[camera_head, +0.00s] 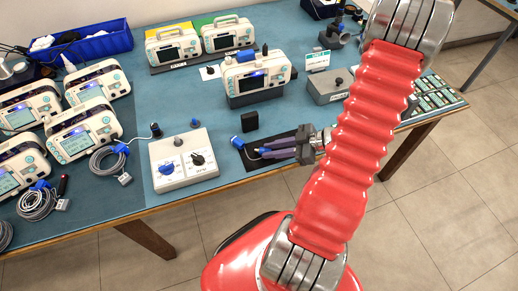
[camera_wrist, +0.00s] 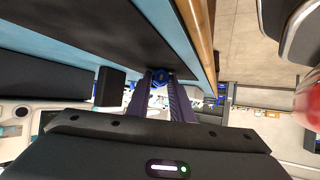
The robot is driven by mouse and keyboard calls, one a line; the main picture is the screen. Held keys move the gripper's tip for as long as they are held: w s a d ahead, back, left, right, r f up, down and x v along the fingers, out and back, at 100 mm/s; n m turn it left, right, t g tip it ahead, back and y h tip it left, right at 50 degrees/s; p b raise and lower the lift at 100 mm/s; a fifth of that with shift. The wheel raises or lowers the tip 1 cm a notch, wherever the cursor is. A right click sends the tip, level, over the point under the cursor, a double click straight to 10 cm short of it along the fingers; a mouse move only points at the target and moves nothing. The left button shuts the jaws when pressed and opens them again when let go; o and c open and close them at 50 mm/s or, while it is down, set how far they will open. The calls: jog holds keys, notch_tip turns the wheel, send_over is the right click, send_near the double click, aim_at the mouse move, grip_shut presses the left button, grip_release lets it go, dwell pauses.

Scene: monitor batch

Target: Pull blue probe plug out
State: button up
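In the wrist view a blue plug (camera_wrist: 160,77) shows just past my fingertips. My gripper (camera_head: 263,150) is low over the mat, its two purple-grey fingers pointing left toward the plug. A narrow gap shows between the fingers (camera_wrist: 163,90) and I see nothing clamped there. The plug looks a little beyond the tips; exact contact is hard to tell. A monitor (camera_head: 257,76) with blue parts at its side and top stands behind.
Several monitors with coiled cables fill the left side. A grey box (camera_head: 330,87) is at the right. The table's front edge is close.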

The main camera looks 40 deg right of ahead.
jog(key=o, duration=0.4)
jog(key=shift+d+r, duration=0.1)
jog(key=v, duration=1.3)
jog(key=shift+s+d, duration=0.1)
jog(key=shift+s, duration=0.2)
